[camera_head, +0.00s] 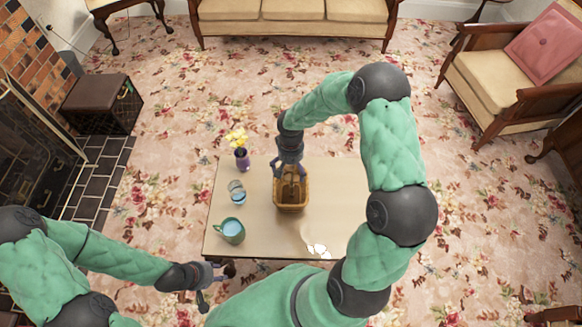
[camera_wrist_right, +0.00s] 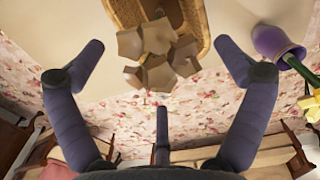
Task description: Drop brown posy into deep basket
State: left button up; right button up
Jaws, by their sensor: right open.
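The deep basket (camera_head: 290,208) is woven and tan and stands on the low table. It also shows at the top of the right wrist view (camera_wrist_right: 197,22). The brown posy (camera_wrist_right: 158,52), a cluster of brown blocky petals, shows between my right fingers and overlaps the basket's opening and near rim. In the head view the brown posy (camera_head: 291,190) appears within the basket's outline; whether it rests on the bottom is unclear. My right gripper (camera_head: 288,170) is open at the basket's far end, fingers apart from the posy. My left gripper (camera_head: 210,285) is open and empty off the table's front left corner.
A purple vase with yellow flowers (camera_head: 242,160), a blue-topped cup (camera_head: 237,192) and a green mug (camera_head: 232,230) stand on the table's left side. The table's right side (camera_head: 335,190) is clear. A sofa (camera_head: 292,12) and an armchair (camera_head: 500,80) stand farther off.

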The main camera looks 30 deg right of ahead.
notch_tip(320, 180, up, 12)
jog(key=p, duration=0.4)
jog(key=s+a+f+n+y, duration=0.25)
jog(key=s+a+f, duration=0.35)
jog(key=a+f, duration=0.6)
jog(key=s+a+f+y, duration=0.1)
jog(key=s+a+f, duration=0.5)
jog(key=s, duration=0.5)
jog(key=shift+f+m+t, duration=0.35)
jog(key=shift+f+t, duration=0.05)
jog(key=shift+f, duration=0.1)
